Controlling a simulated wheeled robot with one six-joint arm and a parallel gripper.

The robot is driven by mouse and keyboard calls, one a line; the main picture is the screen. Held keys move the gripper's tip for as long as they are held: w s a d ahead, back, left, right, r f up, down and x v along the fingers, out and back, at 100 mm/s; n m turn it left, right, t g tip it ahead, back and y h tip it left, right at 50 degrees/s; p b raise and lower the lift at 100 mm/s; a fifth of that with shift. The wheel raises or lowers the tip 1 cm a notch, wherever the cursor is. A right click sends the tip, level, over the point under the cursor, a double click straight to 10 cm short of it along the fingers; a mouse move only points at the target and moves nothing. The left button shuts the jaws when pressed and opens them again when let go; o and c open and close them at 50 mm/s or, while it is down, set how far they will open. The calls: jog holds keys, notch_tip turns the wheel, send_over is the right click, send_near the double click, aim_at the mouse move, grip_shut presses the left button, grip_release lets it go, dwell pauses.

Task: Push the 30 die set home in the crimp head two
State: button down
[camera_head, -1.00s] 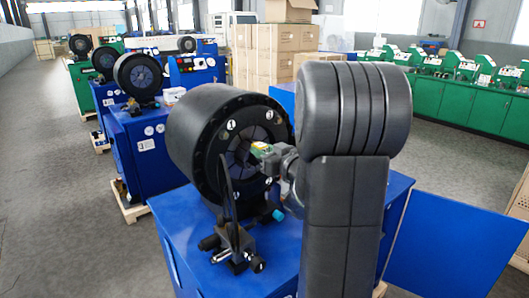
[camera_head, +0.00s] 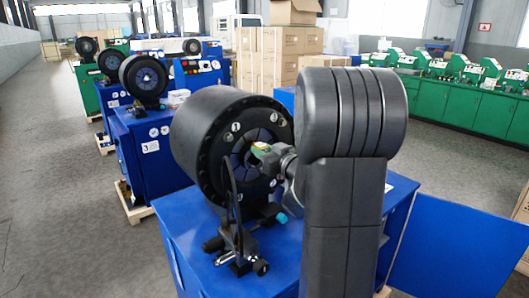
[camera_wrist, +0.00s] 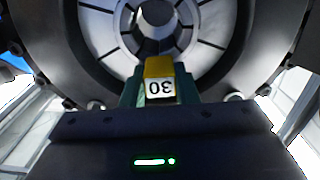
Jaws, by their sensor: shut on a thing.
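The crimp head (camera_head: 205,135) is a large black drum on a blue cabinet, with a ring of dark segments around a central opening. My gripper (camera_head: 262,150) is at this opening, reaching in from the right. In the wrist view my gripper (camera_wrist: 160,92) is shut on the 30 die set (camera_wrist: 159,68), a yellow-topped piece with a white label reading 30 upside down. The green fingers flank it. The segmented bore lies straight ahead of it. The die set's far end is hidden, so I cannot tell how deep it sits.
A black bracket with a thin upright arm (camera_head: 240,240) stands on the blue cabinet (camera_head: 185,240) in front of the head. Similar machines (camera_head: 140,80) line up behind on the left. Cardboard boxes (camera_head: 280,55) stand at the back. Grey floor is open at left.

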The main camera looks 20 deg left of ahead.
jog(key=shift+x, duration=1.05)
jog(key=c, duration=1)
grip_release()
jog(key=shift+s+r, duration=0.1)
jog(key=shift+r, duration=0.05)
jog(key=shift+c, duration=0.2)
jog(key=shift+d+f, duration=0.1)
jog(key=shift+f, duration=0.15)
jog(key=b+v, duration=0.2)
jog(key=v, duration=1.1)
jog(key=shift+s+d, duration=0.15)
jog(key=shift+d, duration=0.15)
jog(key=shift+r, duration=0.1)
jog(key=p+x, duration=0.2)
jog(key=x, duration=1.2)
jog(key=shift+s+d, duration=0.2)
jog(key=shift+d, duration=0.1)
